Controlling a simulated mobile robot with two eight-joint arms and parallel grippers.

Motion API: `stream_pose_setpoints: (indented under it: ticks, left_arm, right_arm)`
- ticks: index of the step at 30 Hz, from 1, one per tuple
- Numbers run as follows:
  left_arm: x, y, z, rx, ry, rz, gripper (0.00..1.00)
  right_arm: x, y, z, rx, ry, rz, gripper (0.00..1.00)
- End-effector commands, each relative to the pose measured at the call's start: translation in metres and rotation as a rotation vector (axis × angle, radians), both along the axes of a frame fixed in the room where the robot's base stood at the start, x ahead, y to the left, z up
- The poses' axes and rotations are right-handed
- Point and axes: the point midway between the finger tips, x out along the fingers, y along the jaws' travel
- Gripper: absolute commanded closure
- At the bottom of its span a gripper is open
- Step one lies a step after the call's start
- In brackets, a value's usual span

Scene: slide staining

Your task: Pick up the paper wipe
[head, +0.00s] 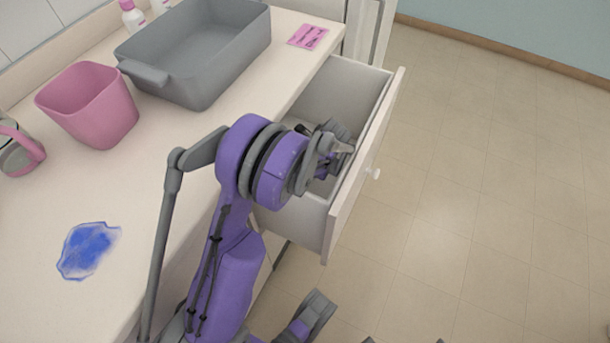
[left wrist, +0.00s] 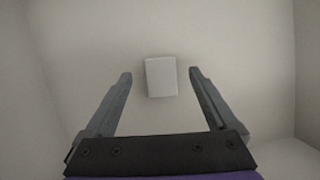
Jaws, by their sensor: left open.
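The paper wipe (left wrist: 161,77) shows in the left wrist view as a small white rectangle lying on the pale floor of the drawer. My left gripper (left wrist: 160,73) is open and empty, with its two fingers pointing at the wipe, one to each side of it in the picture. The gap between wipe and fingers in depth is hard to tell. In the head view my left gripper (head: 338,150) is inside the open drawer (head: 333,225). The wipe cannot be made out there, behind my arm and gripper.
Drawer walls surround my left gripper. On the counter (head: 130,185) are a grey basin (head: 165,82), a pink bin (head: 100,118), a pink-handled jug (head: 18,152), a blue stain (head: 87,249), a pink card (head: 308,36) and bottles (head: 131,15). The floor at right is clear.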

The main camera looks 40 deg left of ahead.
Motion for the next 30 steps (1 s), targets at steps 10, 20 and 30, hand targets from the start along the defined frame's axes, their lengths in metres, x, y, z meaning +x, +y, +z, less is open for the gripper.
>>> stream_pose_setpoints:
  ticks: [10, 20, 30]
  left_arm:
    - [-0.002, 0.012, -0.031, -0.001, -0.002, 0.001, 0.09]
    - [-0.002, 0.011, -0.032, -0.001, -0.001, 0.002, 0.09]
    - [-0.002, 0.011, -0.034, -0.001, -0.001, 0.002, 0.36]
  right_arm:
    - [0.002, 0.000, -0.012, 0.000, 0.004, 0.000, 0.31]
    - [0.002, 0.000, -0.013, 0.000, 0.004, 0.000, 0.31]
    - [0.002, 0.000, -0.015, 0.000, 0.005, 0.000, 0.31]
